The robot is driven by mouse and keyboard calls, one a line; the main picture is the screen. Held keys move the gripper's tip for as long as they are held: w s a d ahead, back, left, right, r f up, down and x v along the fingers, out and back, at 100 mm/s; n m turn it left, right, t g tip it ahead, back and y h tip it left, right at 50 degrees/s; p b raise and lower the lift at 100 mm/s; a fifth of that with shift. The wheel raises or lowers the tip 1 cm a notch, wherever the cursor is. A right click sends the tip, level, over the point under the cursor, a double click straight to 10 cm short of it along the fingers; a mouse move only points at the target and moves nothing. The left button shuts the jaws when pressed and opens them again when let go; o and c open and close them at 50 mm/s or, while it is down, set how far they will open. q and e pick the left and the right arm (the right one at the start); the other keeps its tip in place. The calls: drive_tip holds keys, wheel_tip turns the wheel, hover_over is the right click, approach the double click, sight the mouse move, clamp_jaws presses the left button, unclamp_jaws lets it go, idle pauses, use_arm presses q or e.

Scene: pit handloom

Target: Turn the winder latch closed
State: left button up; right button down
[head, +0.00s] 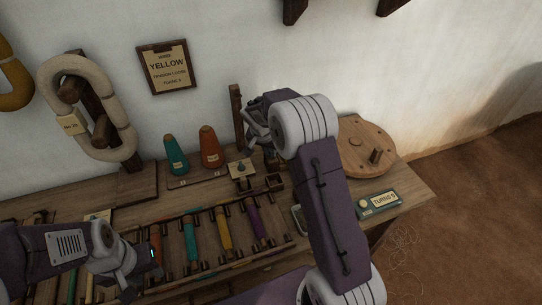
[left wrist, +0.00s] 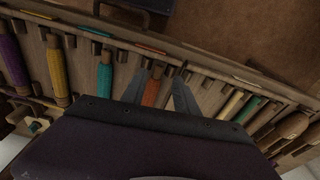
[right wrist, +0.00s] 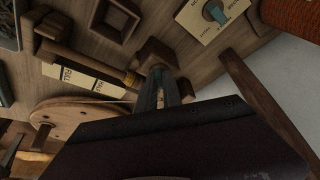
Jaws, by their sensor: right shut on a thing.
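The wooden winder stands at the right end of the bench, with a round wheel (head: 365,147) and a peg on it. The wheel also shows at the lower left of the right wrist view (right wrist: 85,118). My right gripper (right wrist: 160,75) is shut, its fingers close together at a small brown wooden block (right wrist: 155,54) beside the winder bar. What lies between the fingertips, apparently the latch, is mostly hidden, so its angle cannot be told. In the head view my right arm covers this spot. My left gripper (left wrist: 160,90) is open and empty above an orange bobbin (left wrist: 152,92) in the rack.
A rack (head: 205,240) of coloured bobbins runs along the bench front. Teal (head: 175,155) and orange (head: 210,147) cones stand behind it. A dark upright post (head: 237,115) rises near my right gripper.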

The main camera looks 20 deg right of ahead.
use_arm(q)
drive_tip(key=shift+f, duration=0.3)
use_arm(e)
drive_tip(key=shift+w+a+m+g, duration=0.1)
drive_tip(key=shift+m+g, duration=0.2)
drive_tip(key=shift+m, duration=0.6)
use_arm(q)
drive_tip(key=shift+r+p, duration=0.45)
drive_tip(key=shift+r, duration=0.05)
use_arm(e)
drive_tip(key=m+g+h, duration=0.1)
drive_tip(key=m, duration=0.1)
drive_tip(key=shift+w+r+m, duration=0.1)
drive_tip(key=shift+m, duration=0.3)
drive_tip(key=m+g+p, duration=0.1)
drive_tip(key=m+p, duration=0.1)
drive_tip(key=m, duration=0.1)
drive_tip(key=shift+w+a, duration=0.1)
drive_tip(key=shift+w, duration=0.05)
use_arm(q)
drive_tip(key=shift+r+p, duration=0.95)
drive_tip(key=shift+r, duration=1.05)
use_arm(e)
drive_tip(key=shift+w+m+g, duration=0.1)
drive_tip(key=shift+m+g, duration=0.4)
drive_tip(key=shift+m, duration=0.6)
drive_tip(key=c, duration=1.5)
unclamp_jaws()
